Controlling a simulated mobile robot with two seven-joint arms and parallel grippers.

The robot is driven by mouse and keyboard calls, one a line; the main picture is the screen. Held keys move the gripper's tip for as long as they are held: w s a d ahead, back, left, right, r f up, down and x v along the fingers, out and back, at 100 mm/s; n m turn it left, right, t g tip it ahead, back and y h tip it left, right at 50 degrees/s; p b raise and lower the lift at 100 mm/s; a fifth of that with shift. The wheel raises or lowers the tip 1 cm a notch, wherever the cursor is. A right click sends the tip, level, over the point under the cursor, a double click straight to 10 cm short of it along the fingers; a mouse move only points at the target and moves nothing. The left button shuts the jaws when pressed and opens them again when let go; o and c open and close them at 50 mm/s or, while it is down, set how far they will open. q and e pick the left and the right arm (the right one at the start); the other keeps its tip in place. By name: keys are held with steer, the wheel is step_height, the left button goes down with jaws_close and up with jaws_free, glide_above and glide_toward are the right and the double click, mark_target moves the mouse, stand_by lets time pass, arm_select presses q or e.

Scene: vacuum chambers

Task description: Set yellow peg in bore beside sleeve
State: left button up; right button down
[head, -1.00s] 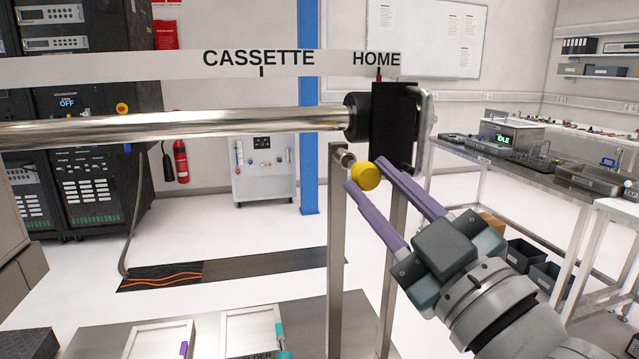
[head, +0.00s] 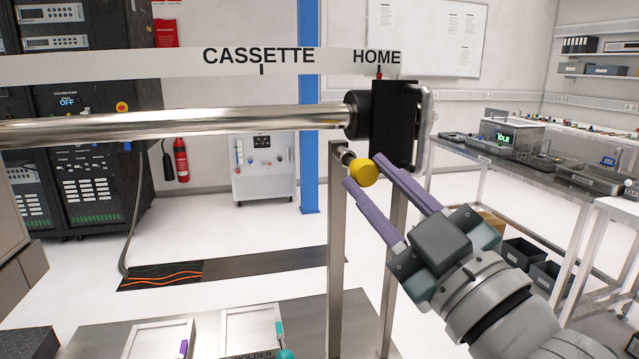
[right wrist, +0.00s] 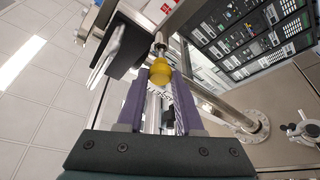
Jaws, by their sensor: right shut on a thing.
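The yellow peg (head: 363,173), seen by its round yellow head, is between the fingertips of my right gripper (head: 364,171), which is shut on it. In the right wrist view the yellow head (right wrist: 160,72) sits at the tips of the purple fingers, with a narrow metal part beyond it. A small metal sleeve-like end (head: 346,156) at the top of a steel post lies just left of and above the peg. I cannot tell whether the peg touches it or enters a bore. The bore itself is hidden. My left gripper is not in view.
A long steel tube (head: 180,125) runs across to a black block (head: 396,122) with a metal plate, just above my right fingers. The CASSETTE/HOME strip (head: 160,64) is above it. A steel post (head: 336,260) stands below. A bench (head: 200,325) with trays is lower left.

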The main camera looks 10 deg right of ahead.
steer(key=shift+w+b, duration=0.75)
steer(key=shift+w, duration=0.65)
stand_by(1.2)
steer(key=shift+s, duration=0.2)
steer(key=shift+s+p, duration=1)
steer(key=shift+s, duration=0.45)
steer(key=shift+w+b, duration=0.8)
steer(key=shift+w, duration=0.8)
stand_by(1.8)
